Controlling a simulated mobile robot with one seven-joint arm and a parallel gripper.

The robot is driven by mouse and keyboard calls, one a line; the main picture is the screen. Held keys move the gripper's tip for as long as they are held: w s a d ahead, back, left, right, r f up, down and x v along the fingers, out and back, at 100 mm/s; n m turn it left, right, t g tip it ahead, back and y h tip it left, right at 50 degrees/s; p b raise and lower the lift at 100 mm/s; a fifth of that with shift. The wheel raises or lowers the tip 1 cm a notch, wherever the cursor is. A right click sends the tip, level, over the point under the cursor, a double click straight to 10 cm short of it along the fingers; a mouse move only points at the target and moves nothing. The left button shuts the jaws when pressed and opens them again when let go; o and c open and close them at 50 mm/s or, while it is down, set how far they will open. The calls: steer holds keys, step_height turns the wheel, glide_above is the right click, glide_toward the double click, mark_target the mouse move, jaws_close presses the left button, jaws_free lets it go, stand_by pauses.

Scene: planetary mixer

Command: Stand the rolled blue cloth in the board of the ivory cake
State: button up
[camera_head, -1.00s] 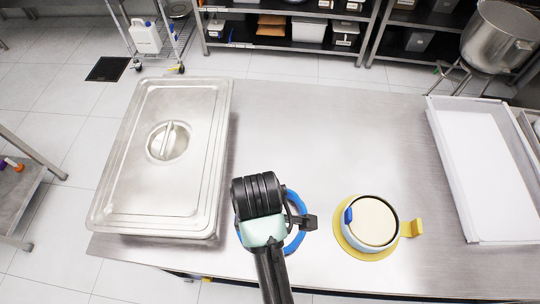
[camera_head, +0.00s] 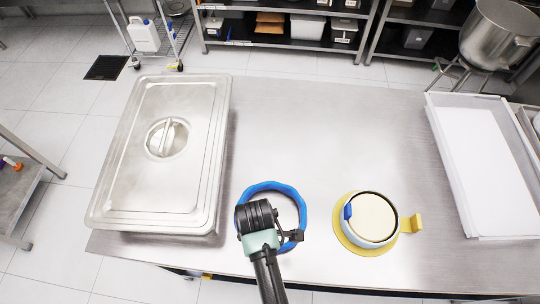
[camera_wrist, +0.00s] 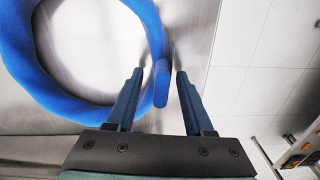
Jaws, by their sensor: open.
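The rolled blue cloth (camera_head: 272,187) shows as a thick blue ring on the steel table, partly hidden by my arm. In the wrist view the ring (camera_wrist: 22,60) fills the upper left, and a blue end part (camera_wrist: 161,88) lies between my fingers. My gripper (camera_wrist: 160,72) is open, one finger on each side of that part; I cannot tell whether either finger touches it. In the head view my wrist hides the fingers. The ivory cake (camera_head: 373,217) sits on a round yellow board (camera_head: 345,243) with a yellow tab, right of the ring.
A lidded steel pan (camera_head: 190,110) stands at the left of the table (camera_head: 310,130). A white tray (camera_head: 475,150) stands at the right. A small blue piece (camera_head: 348,211) is at the cake's left side. The table middle behind the ring and cake is clear.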

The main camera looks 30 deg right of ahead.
steer(key=shift+f, duration=0.25)
jaws_close()
steer(key=shift+r, duration=0.1)
stand_by(0.3)
